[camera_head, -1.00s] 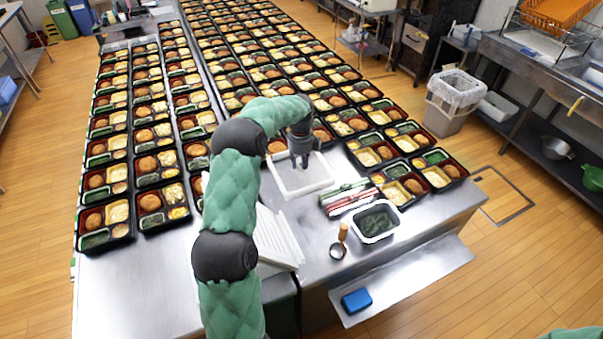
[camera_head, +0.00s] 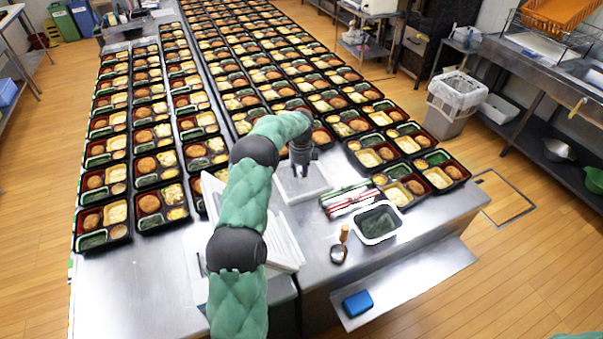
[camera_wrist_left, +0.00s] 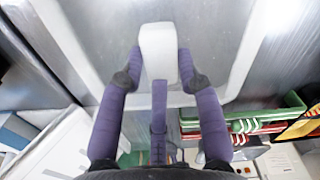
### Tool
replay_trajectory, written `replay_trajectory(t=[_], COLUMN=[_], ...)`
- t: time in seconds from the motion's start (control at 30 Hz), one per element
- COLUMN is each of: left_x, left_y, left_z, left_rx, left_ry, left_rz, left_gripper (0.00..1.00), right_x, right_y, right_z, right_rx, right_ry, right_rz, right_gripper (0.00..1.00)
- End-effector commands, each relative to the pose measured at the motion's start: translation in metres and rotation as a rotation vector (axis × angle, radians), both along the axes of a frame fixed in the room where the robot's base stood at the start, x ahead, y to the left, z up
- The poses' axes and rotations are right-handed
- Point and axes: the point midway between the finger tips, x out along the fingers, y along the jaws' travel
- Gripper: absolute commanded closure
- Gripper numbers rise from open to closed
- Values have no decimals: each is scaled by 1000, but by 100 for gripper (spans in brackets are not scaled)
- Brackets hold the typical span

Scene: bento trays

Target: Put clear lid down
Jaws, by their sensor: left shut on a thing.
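The clear lid (camera_head: 322,192) is a see-through, roughly square piece with a whitish rim, at the middle of the steel table in the head view. In the left wrist view its pale rim (camera_wrist_left: 246,52) frames the fingers. My left gripper (camera_head: 299,172) points down over it. In the left wrist view the purple fingers (camera_wrist_left: 160,84) are shut on a white block-shaped part (camera_wrist_left: 159,46), which looks like the lid's handle. I cannot tell whether the lid touches the table. My right gripper is not in view.
Rows of filled bento trays (camera_head: 147,165) cover the table behind and left. Right of the lid lie striped packets (camera_head: 350,199), a black container with a white rim (camera_head: 377,223) and a ladle (camera_head: 339,250). White panels (camera_head: 284,240) lie partly behind my left arm. A blue box (camera_head: 357,303) sits in front.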

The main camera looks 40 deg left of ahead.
Motion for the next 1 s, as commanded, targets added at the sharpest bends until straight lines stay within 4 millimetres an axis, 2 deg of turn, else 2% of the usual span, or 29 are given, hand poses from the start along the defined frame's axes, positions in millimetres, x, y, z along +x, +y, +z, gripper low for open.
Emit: replay_trajectory(t=[0.2, 0.23, 0.3, 0.33, 0.63, 0.77, 0.87, 1.0], left_x=[0, 0, 0, 0, 0, 0, 1, 1], left_y=[0, 0, 0, 0, -1, 0, 0, 0], left_z=[-4, -3, -3, -3, -3, 4, 17, 46], left_rx=[0, 0, 0, 0, -1, 0, 1, 1], left_ry=[0, 0, 0, 0, 1, 0, -2, -4], left_rz=[0, 0, 0, 0, -1, -1, 0, 0], left_gripper=[86, 57, 37, 31, 31, 31, 31, 31], right_x=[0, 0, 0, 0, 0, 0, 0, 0], right_y=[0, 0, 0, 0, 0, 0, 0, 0], right_z=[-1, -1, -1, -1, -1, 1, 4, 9], right_rx=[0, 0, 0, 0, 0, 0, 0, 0], right_ry=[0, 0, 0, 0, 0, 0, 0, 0], right_rz=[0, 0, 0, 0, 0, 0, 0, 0], right_gripper=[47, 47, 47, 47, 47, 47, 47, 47])
